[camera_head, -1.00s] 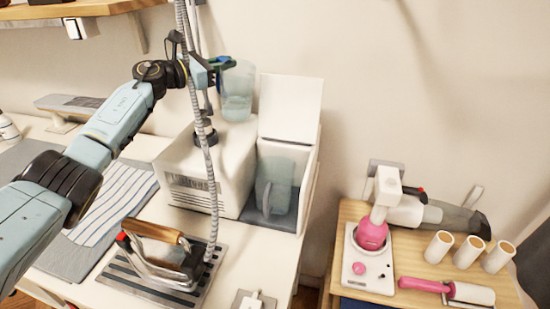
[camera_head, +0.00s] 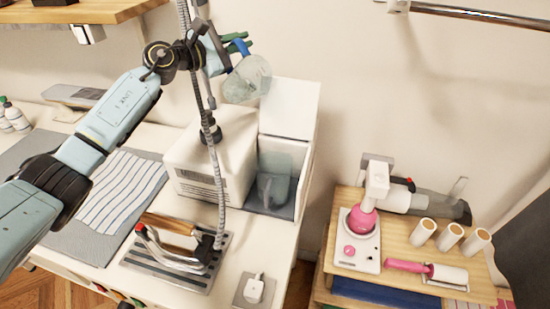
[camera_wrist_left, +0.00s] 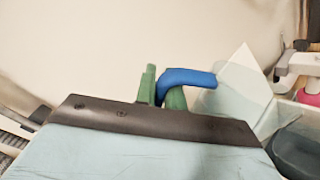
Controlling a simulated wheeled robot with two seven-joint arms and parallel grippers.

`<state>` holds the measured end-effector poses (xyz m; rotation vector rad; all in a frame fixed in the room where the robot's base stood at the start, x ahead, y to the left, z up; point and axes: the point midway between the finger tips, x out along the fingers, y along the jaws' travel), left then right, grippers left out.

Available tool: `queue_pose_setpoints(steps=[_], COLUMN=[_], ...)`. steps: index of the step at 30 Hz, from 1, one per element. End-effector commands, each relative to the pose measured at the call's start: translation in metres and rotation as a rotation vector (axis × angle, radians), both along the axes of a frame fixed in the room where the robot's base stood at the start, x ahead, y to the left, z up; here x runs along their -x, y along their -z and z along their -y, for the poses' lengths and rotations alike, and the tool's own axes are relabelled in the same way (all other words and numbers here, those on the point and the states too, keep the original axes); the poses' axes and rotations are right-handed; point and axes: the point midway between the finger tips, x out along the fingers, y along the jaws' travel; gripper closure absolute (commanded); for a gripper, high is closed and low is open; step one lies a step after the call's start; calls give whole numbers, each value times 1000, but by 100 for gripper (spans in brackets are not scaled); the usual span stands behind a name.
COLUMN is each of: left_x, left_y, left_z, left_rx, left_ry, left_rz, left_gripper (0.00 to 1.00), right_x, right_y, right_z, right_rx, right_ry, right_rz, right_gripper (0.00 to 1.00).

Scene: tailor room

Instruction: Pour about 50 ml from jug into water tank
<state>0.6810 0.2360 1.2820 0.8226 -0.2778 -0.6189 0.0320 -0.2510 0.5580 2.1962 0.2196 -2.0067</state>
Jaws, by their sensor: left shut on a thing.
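My left gripper (camera_head: 238,43) is shut on the blue handle of the clear jug (camera_head: 247,80). The jug is held in the air above the white steam station, tilted with its body leaning down and right. Pale liquid seems to show inside it. In the wrist view the green fingers of my left gripper (camera_wrist_left: 163,88) are at the blue jug handle (camera_wrist_left: 190,77). The translucent water tank (camera_head: 283,158) stands below and to the right of the jug, at the station's right side, with a white lid raised behind it. My right gripper is out of view.
The white station housing (camera_head: 212,160) is left of the tank. An iron (camera_head: 175,245) rests on a striped pad in front, and a grey hose (camera_head: 213,150) hangs before the station. A wooden side table (camera_head: 400,240) with a pink-and-white device stands at the right.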

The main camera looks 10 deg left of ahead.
Motion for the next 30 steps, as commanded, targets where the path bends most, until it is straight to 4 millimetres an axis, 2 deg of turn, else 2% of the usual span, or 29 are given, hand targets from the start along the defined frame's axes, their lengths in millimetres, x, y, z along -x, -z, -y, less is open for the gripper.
queue_pose_setpoints(steps=[9, 30], left_x=[9, 17], left_y=[-3, -2], left_z=[11, 22], left_rx=[-120, -217], left_ry=[1, -1], left_rz=[95, 171], left_gripper=[100, 100], right_x=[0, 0], right_y=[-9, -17], right_z=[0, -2], right_rx=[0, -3], right_ry=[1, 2], right_rz=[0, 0], right_gripper=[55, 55])
